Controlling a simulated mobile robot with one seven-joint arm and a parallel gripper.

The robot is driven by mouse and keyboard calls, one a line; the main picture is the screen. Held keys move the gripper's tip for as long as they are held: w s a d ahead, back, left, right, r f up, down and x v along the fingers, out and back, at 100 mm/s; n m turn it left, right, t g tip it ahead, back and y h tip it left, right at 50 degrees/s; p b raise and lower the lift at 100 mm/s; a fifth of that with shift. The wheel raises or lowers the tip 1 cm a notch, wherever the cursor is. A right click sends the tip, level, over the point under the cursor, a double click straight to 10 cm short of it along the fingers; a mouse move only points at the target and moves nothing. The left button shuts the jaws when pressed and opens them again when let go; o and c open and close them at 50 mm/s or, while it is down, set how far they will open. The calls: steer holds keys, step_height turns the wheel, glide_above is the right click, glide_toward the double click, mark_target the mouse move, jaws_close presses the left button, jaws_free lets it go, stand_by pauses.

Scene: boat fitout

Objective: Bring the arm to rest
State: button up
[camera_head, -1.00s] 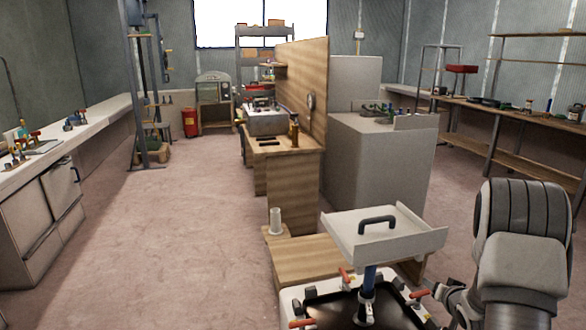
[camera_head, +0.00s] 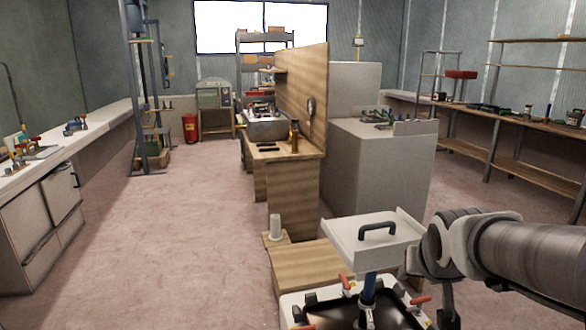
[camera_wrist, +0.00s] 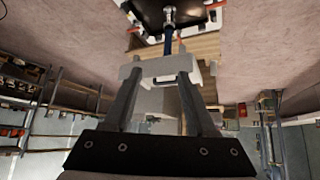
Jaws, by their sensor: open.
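My arm (camera_head: 525,255) reaches in from the right edge in the head view. Its grey forearm lies nearly level, and the wrist end is beside the white tray-like piece. My gripper (camera_wrist: 158,75) shows in the wrist view with its two grey fingers apart and nothing held between them. In the head view the fingers are hard to make out. Beyond the fingers, the wrist view shows the white piece and a wooden surface, with the room appearing upside down.
Open floor (camera_head: 175,240) lies to the left.

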steer(key=s+a+n+g+y, duration=0.1)
steer(key=s+a, duration=0.3)
steer(key=s, duration=0.4)
steer(key=s+a+n+g+y, duration=0.1)
steer(key=s+a+n, duration=0.1)
steer(key=s+a, duration=0.45)
step_height(320, 180, up, 21)
steer(key=s+d+p, duration=0.1)
steer(key=d+p, duration=0.1)
steer(key=p, duration=1.8)
steer(key=shift+s, duration=0.15)
steer(key=shift+d, duration=0.25)
